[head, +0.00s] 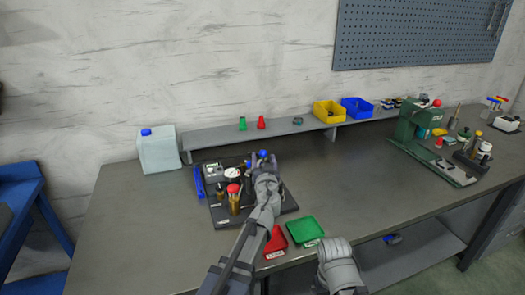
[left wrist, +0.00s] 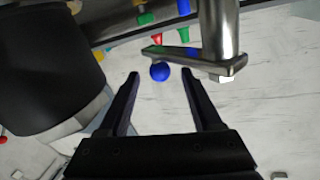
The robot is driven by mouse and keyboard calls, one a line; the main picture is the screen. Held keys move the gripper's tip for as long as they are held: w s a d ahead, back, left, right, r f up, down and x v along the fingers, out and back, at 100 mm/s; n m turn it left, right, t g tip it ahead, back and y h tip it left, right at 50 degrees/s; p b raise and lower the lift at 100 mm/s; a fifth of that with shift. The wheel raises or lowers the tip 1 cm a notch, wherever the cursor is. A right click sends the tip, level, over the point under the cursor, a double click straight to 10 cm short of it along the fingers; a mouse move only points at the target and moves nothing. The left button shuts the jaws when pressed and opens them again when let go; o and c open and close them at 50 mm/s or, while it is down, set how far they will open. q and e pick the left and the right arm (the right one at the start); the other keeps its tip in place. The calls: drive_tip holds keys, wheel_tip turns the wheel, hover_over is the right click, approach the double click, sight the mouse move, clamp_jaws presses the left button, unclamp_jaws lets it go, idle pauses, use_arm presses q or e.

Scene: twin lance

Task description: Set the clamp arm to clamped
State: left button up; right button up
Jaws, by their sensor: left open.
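The clamp arm appears to be the grey metal lever (left wrist: 190,55) on a thick metal post (left wrist: 217,25) in the left wrist view. A blue ball knob (left wrist: 160,72) shows by the lever's left end. My left gripper (left wrist: 160,95) is open and empty; the knob lies just past its fingertips, roughly between them. In the head view my left gripper (head: 263,168) is over the back right of a dark fixture board (head: 222,218), with blue knobs (head: 263,154) by its tip. The gripper and arm hide most of the clamp there.
On the board, a red-topped brass part (head: 234,200) and a white gauge (head: 233,173) stand left of my arm. A white jug (head: 158,152) stands behind left. A green press (head: 405,135) is far right; the table between is clear.

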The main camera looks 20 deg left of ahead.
use_arm(q)
drive_tip(key=x, duration=0.6)
drive_tip(key=shift+w, duration=0.35)
drive_tip(key=shift+a, duration=0.1)
clamp_jaws()
idle(1.0)
